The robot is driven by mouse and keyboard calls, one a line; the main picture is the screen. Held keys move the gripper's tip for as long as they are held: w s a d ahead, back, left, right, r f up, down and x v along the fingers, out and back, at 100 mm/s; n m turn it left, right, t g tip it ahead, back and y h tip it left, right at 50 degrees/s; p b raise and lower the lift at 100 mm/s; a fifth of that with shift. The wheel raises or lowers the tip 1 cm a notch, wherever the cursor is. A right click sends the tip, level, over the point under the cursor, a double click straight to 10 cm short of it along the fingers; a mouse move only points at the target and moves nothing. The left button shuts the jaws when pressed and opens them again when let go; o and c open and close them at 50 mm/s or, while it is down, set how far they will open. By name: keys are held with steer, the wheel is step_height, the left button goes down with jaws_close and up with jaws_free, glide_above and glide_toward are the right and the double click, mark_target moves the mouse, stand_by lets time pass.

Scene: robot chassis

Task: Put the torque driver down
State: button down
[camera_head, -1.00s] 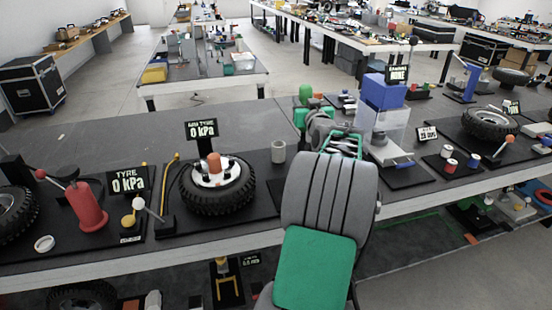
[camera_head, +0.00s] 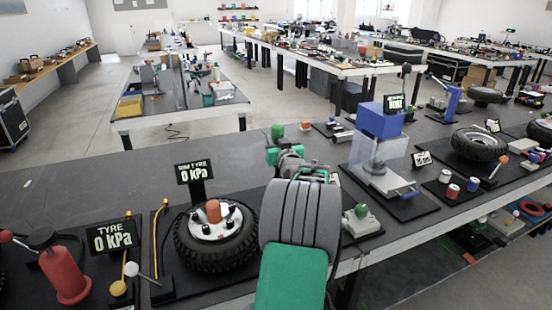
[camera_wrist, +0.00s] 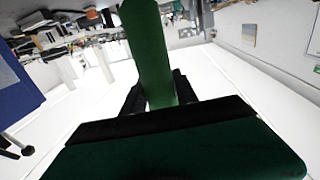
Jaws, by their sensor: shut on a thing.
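The torque driver shows as a green handle (camera_wrist: 150,55) between the two dark fingers of my gripper (camera_wrist: 160,90) in the wrist view. The fingers are shut on it. In the head view my gripper (camera_head: 283,152) is over the dark bench, and the driver's green end (camera_head: 278,131) shows just beyond it. My arm hides the driver's lower part, so I cannot tell whether it touches the bench.
The bench (camera_head: 85,180) carries a tyre on a wheel (camera_head: 215,235) left of my arm. A blue-topped clear press (camera_head: 378,150) stands to the right. A grey block with a green knob (camera_head: 361,220) sits close right of my arm. The bench behind the tyre is bare.

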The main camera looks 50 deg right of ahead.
step_height(320, 180, down, 4)
steer(key=shift+f, duration=0.1)
steer(key=shift+f, duration=0.2)
steer(key=c, duration=0.9)
jaws_free()
steer(key=shift+c, duration=0.2)
